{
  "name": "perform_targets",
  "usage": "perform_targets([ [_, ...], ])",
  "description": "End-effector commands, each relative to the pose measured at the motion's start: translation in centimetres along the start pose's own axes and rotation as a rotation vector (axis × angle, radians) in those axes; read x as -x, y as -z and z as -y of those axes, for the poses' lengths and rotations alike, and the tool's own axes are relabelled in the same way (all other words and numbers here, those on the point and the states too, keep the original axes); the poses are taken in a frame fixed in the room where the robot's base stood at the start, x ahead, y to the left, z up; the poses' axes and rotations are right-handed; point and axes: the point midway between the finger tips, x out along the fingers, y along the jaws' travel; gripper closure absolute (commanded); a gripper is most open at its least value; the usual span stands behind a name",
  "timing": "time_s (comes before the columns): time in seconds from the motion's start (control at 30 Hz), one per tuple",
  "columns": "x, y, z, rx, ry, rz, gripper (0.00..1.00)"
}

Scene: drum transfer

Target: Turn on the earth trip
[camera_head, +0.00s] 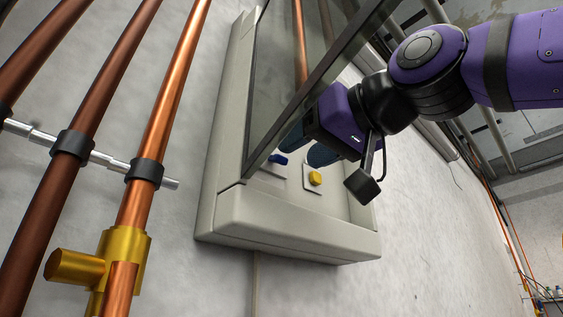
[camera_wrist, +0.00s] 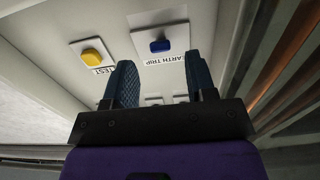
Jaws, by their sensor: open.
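The earth trip switch (camera_wrist: 160,46) is a small blue rocker on a white plate labelled "EARTH TRIP" in the wrist view. In the head view the blue switch (camera_head: 279,159) sits inside a pale wall box (camera_head: 290,222), left of the yellow button. My gripper (camera_wrist: 163,76) is open and empty, its two dark blue fingers spread either side of the switch's line in the wrist view. In the head view my gripper (camera_head: 306,147) reaches inside the box, close to the switch. I cannot tell whether a finger touches it, nor which way the rocker is set.
A yellow button (camera_wrist: 93,57) marked "TEST" is beside the switch; it also shows in the head view (camera_head: 315,179). A dark-framed glass cover (camera_head: 312,92) stands open in front of the box. Copper pipes (camera_head: 165,105) run along the wall at left.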

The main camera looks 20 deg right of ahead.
Motion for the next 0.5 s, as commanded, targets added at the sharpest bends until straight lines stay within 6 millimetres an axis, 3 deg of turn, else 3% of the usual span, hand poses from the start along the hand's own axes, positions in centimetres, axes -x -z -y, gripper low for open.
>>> perform_targets([
  [0.2, -3.5, 0.0, 0.0, 0.000, 0.000, 0.001, 0.49],
  [0.5, -5.2, 0.1, 0.0, 0.000, 0.000, -0.002, 0.49],
])
